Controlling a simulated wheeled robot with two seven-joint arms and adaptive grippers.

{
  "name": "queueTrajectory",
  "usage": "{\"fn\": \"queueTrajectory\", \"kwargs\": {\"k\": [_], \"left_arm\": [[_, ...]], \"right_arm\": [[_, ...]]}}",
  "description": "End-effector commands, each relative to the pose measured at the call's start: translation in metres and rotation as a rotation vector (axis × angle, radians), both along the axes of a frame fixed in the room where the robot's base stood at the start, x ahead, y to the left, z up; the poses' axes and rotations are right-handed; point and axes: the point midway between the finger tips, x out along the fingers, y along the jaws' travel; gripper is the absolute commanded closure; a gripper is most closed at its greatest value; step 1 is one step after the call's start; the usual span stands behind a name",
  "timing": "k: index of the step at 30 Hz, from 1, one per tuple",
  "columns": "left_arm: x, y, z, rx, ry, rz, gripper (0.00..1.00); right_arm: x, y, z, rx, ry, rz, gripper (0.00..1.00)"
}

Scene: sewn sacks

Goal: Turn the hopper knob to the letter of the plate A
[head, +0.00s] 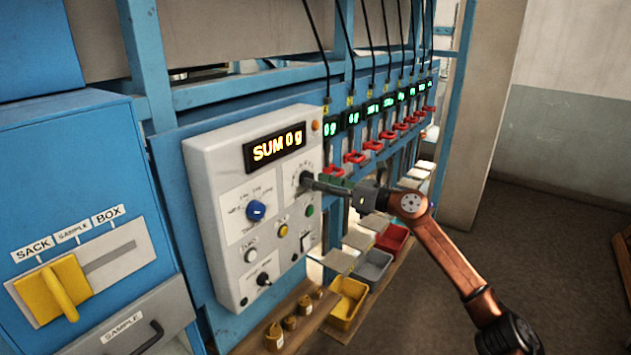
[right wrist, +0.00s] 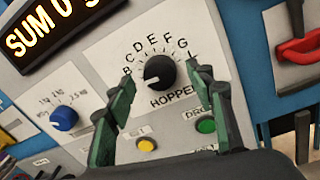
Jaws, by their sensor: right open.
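The hopper knob (right wrist: 160,72) is a round black dial with a white pointer mark, on a grey panel (head: 205,160). In the right wrist view the mark points to the lower left. Letters B to G show around the dial; the spot below B is behind a finger, so I cannot read A there. My right gripper (head: 316,183) is open in front of the dial, one green-padded finger on each side of the knob. In the head view the gripper mostly hides the knob. I cannot tell whether the fingers touch it. My left gripper is not in view.
The panel carries a "SUM 0 g" display (head: 275,147), a blue knob (head: 256,210), a yellow button (head: 283,230) and a green button (head: 309,210). Red handles (head: 354,157) line the blue frame to the right. Bins, including a yellow one (head: 343,310), stand below.

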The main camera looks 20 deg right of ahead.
Motion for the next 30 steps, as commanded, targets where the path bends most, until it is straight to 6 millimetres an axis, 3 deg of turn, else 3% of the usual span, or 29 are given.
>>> {"fn": "queueTrajectory", "kwargs": {"k": [9,15,30], "left_arm": [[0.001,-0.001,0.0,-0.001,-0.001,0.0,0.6],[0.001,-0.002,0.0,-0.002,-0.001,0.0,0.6],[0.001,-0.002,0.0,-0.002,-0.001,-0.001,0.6]], "right_arm": [[-0.049,-0.046,-0.002,-0.002,0.002,-0.001,0.51],[-0.069,-0.064,-0.002,-0.001,0.002,-0.002,0.51],[-0.076,-0.069,-0.001,-0.001,0.001,-0.001,0.51]]}}
